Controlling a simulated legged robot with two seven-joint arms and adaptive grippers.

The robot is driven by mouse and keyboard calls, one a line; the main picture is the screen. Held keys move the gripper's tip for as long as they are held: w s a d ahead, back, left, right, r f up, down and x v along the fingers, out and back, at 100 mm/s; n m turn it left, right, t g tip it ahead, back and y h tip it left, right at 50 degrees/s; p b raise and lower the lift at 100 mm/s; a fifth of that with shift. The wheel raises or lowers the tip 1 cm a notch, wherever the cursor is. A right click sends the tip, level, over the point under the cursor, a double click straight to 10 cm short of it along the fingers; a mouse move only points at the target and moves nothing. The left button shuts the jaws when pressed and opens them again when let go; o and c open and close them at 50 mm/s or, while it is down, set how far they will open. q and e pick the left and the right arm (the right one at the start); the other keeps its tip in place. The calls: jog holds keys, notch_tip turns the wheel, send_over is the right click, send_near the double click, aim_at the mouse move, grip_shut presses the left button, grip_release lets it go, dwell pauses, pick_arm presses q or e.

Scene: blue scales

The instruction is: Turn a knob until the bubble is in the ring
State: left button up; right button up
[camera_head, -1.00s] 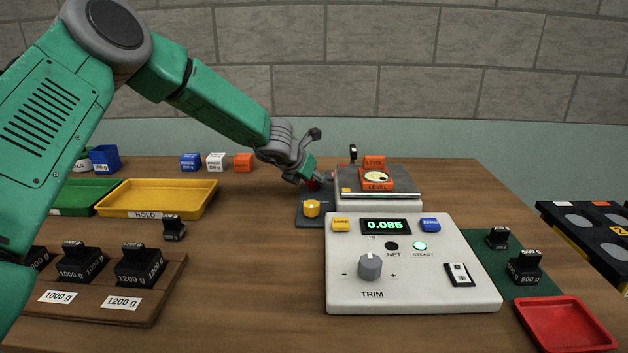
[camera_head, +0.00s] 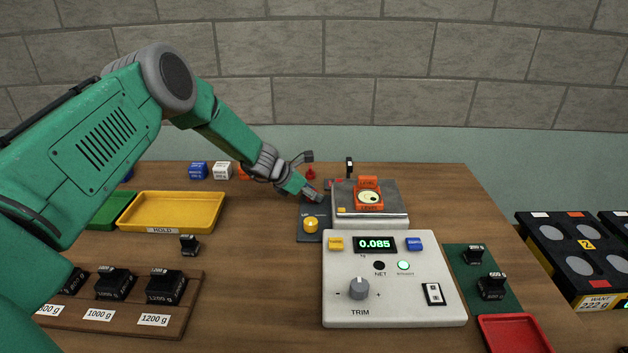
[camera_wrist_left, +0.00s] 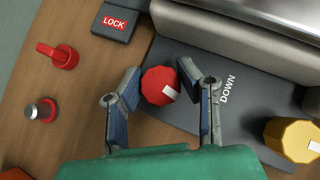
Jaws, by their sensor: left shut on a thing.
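The red knob (camera_wrist_left: 160,86) with a white mark sits on a dark base plate beside the scale. My left gripper (camera_wrist_left: 163,74) has its fingers on either side of this knob and is shut on it. In the head view my left gripper (camera_head: 314,197) hides the knob. A yellow knob (camera_head: 311,224) stands on the same plate; it also shows in the left wrist view (camera_wrist_left: 292,139). The orange bubble level (camera_head: 368,183) rests on the scale's pan with a round pale vial (camera_head: 368,198). The bubble's place against the ring is too small to tell. My right gripper is out of view.
The scale's console (camera_head: 394,300) reads 0.085 and has a grey TRIM knob (camera_head: 359,288). A yellow tray (camera_head: 172,210) and black weights (camera_head: 115,283) are at left. A red tray (camera_head: 514,335) is at right. A LOCK tab (camera_wrist_left: 114,22) is near the gripper.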

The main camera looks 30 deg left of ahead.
pick_arm(q)
jog(key=shift+a+m+h, duration=0.25)
jog(key=shift+m+h, duration=0.05)
jog(key=shift+m, duration=0.2)
jog(key=m+g+h+b, duration=0.1)
jog(key=b, duration=0.1)
jog(key=m+g+h+b, duration=0.1)
jog(key=m+b, duration=0.1)
jog(key=b, duration=0.1)
jog(key=m+g+b, duration=0.1)
jog(key=m+b, duration=0.1)
jog(key=b, duration=0.1)
jog(key=shift+f+h, duration=0.25)
jog(key=shift+h, duration=0.15)
jog(key=shift+r+m+g+b, duration=0.25)
jog(key=shift+m+g+b, duration=0.3)
jog(key=shift+b, duration=0.3)
jog(key=o, duration=1.1)
jog(key=shift+o, duration=0.3)
jog(key=shift+a, duration=0.15)
